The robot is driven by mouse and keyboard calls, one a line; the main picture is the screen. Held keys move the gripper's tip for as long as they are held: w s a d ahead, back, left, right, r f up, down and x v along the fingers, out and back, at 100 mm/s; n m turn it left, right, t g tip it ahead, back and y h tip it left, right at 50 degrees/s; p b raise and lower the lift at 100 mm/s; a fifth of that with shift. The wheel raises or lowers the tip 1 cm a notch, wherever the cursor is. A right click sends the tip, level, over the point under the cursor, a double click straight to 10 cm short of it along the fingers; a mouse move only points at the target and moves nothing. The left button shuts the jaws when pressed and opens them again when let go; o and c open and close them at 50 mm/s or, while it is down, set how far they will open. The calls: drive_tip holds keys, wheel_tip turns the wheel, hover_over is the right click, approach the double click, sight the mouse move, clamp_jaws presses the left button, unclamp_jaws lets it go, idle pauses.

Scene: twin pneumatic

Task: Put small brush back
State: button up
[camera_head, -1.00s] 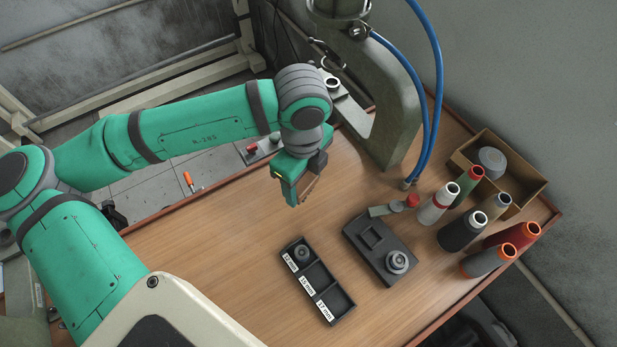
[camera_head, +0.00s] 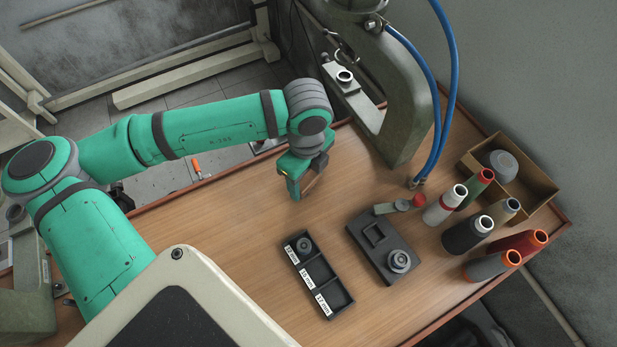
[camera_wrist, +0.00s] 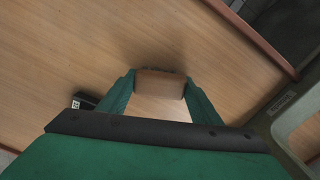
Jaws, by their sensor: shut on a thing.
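My gripper (camera_head: 300,192) hangs above the table, to the left of the press and up the picture from the labelled tray. It is shut on a small brown block-shaped thing, which I take to be the small brush (camera_wrist: 160,84). In the wrist view the brown block spans the gap between the two green fingers (camera_wrist: 160,92). In the head view only a brown edge of the brush (camera_head: 314,183) shows beside the fingers.
A black tray (camera_head: 326,284) with labelled compartments holds a ring. A dark fixture block (camera_head: 383,248) stands right of it. The press (camera_head: 405,130) stands at the back. The left table is clear.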

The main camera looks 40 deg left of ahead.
sight(307, 179)
drive_tip(key=o, duration=1)
drive_tip(key=shift+o, duration=0.2)
wheel_tip(307, 179, up, 12)
drive_tip(key=shift+r, duration=0.15)
